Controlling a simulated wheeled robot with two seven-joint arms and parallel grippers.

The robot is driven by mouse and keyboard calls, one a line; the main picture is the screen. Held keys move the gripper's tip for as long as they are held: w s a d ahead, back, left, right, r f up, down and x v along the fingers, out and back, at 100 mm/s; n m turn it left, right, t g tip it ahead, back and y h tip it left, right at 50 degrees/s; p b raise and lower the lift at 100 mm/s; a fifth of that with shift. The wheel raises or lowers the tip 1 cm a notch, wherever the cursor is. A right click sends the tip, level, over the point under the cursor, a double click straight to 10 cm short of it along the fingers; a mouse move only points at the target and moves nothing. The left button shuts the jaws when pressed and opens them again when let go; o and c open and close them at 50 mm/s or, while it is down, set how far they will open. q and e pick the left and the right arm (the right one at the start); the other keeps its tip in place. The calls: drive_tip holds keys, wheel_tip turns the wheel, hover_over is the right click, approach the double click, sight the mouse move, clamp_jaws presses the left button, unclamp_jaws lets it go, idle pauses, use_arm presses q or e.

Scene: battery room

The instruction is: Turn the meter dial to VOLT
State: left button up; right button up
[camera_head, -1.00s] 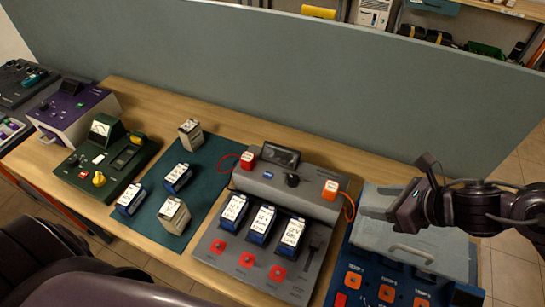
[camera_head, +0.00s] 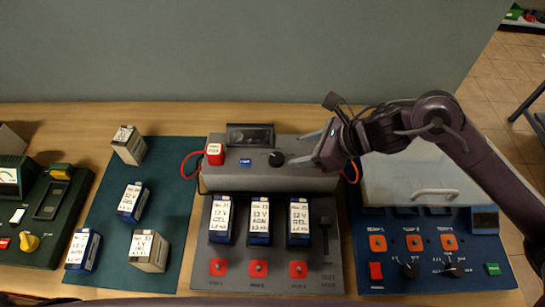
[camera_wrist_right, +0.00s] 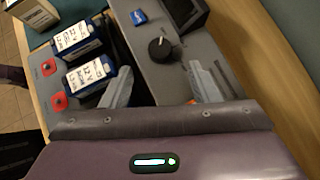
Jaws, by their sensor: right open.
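The meter dial is a round black knob (camera_head: 276,158) with a pale pointer mark. It sits on the raised back ledge of the grey battery station (camera_head: 325,182), right of a small blue label (camera_head: 245,162) and below a dark display (camera_head: 250,136). In the right wrist view the dial (camera_wrist_right: 160,49) stands just beyond my fingertips, and the blue label (camera_wrist_right: 138,17) is past it. My right gripper (camera_head: 305,148) is open, just right of the dial and apart from it; its two fingers (camera_wrist_right: 160,80) spread with nothing between them. My left gripper is not in view.
A red block (camera_head: 215,154) with a red cable stands left of the dial. Three blue-and-white batteries (camera_head: 260,220) stand in the station's front. A blue panel with a pale lid (camera_head: 410,180) is on the right; a green mat (camera_head: 180,205) with several batteries is on the left.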

sight(277, 157)
drive_tip(key=shift+w+a+f, duration=0.15)
drive_tip(key=shift+a+f, duration=0.1)
drive_tip(key=shift+a, duration=0.15)
drive_tip(key=p+x, duration=0.2)
drive_tip(key=x, duration=0.3)
drive_tip(key=shift+a+f, duration=0.25)
drive_tip(key=shift+f, duration=0.05)
drive_tip(key=shift+w+a+f, duration=0.25)
drive_tip(key=shift+a+f, duration=0.15)
drive_tip(key=shift+f, duration=0.1)
drive_tip(key=c, duration=1)
